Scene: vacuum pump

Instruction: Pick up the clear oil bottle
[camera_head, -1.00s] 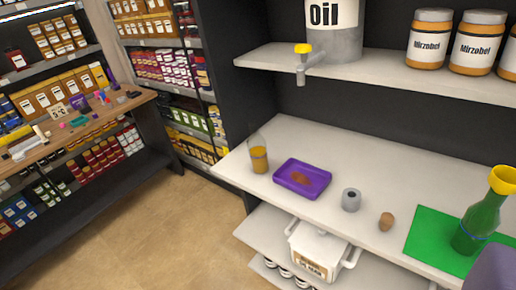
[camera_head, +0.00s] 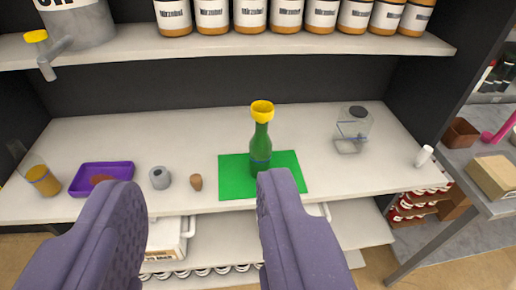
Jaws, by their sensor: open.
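A clear, square-sided bottle (camera_head: 352,130) with a dark top stands upright at the right end of the white counter, and it looks mostly empty. I take it as the clear oil bottle. A green bottle (camera_head: 261,148) with a yellow funnel (camera_head: 262,110) in its neck stands on a green mat (camera_head: 236,172) at the middle. My gripper (camera_head: 197,188) is open and empty, its two purple fingers wide apart in front of the counter. It is left of the clear bottle and well apart from it. The fingers hide parts of the counter's front edge.
On the counter's left are a glass of amber liquid (camera_head: 42,180), a purple tray (camera_head: 88,178), a grey cylinder (camera_head: 159,177) and a cork (camera_head: 196,182). A white tube (camera_head: 424,156) lies at the right end. A shelf (camera_head: 250,46) with jars and an oil tank (camera_head: 80,25) overhangs the back.

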